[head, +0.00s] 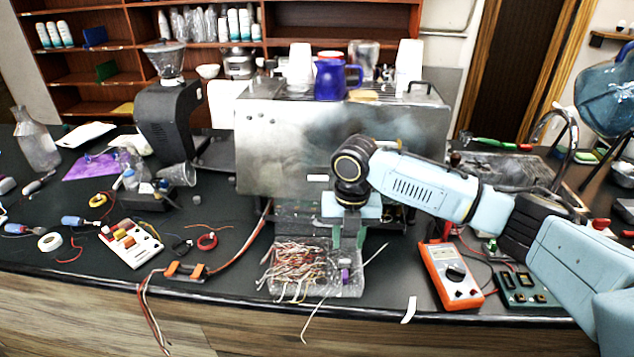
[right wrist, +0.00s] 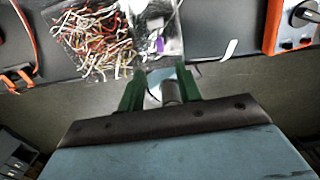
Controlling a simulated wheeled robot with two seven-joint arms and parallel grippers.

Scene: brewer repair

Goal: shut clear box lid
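The clear box (head: 318,284) sits near the counter's front edge, in front of the steel machine. It holds a tangle of coloured wires (head: 295,265) on its left side and a small purple item (head: 344,271) on its right. I cannot make out its lid for certain. My right gripper (head: 348,240) points down at the box's back right part in the head view. In the right wrist view its green fingers (right wrist: 159,76) stand apart, with the box (right wrist: 155,20) beyond them. A pale, shiny piece shows between the fingers, but no grip on it is clear. My left gripper is out of view.
The steel machine (head: 290,140) stands close behind the box. An orange multimeter (head: 450,278) lies to the right, an orange-clipped cable (head: 185,271) to the left. A long pale wire (head: 325,312) hangs over the front edge.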

